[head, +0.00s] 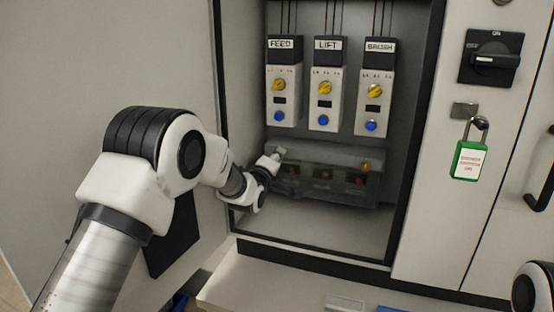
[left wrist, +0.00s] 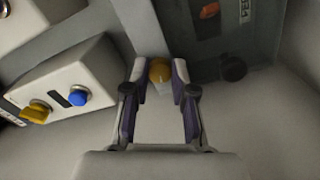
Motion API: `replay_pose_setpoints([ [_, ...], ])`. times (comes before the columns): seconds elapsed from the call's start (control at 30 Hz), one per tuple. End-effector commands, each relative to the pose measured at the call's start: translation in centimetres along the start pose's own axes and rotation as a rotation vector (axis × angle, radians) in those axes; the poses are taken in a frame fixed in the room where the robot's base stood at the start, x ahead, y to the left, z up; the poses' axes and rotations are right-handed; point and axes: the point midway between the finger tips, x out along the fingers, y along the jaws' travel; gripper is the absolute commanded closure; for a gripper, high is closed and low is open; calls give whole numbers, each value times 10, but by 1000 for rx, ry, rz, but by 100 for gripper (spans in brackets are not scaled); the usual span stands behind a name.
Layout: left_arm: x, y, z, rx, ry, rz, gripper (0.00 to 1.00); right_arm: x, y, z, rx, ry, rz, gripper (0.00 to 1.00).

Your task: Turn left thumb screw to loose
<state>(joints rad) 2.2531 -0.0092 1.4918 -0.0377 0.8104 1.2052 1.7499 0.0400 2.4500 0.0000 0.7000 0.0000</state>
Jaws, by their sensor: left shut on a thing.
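The left thumb screw (left wrist: 159,71) is a brass-yellow knob between the fingertips of my left gripper (left wrist: 160,84) in the left wrist view. The gripper is shut on it. In the head view my left gripper (head: 277,158) reaches the upper left end of the dark see-through cover (head: 330,190) in the cabinet and hides that screw. The right thumb screw (head: 365,166) shows as a small brass knob at the cover's upper right. How far the left screw is turned cannot be told. My right gripper is out of view.
Above the cover hang the FEED module (head: 282,97), the LIFT module (head: 326,100) and the BRUSH module (head: 374,103), with yellow knobs and blue buttons. The cabinet's left side wall is near my left arm. A green padlock (head: 470,160) hangs at the right.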

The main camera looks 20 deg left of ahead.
Motion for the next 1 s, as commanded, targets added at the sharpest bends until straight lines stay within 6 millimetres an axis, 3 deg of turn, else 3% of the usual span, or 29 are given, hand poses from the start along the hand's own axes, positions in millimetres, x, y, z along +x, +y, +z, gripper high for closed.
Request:
replay_pose_setpoints([
  [1.0, 0, 0, 0, -962, 1, -4, 100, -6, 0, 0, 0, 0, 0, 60],
])
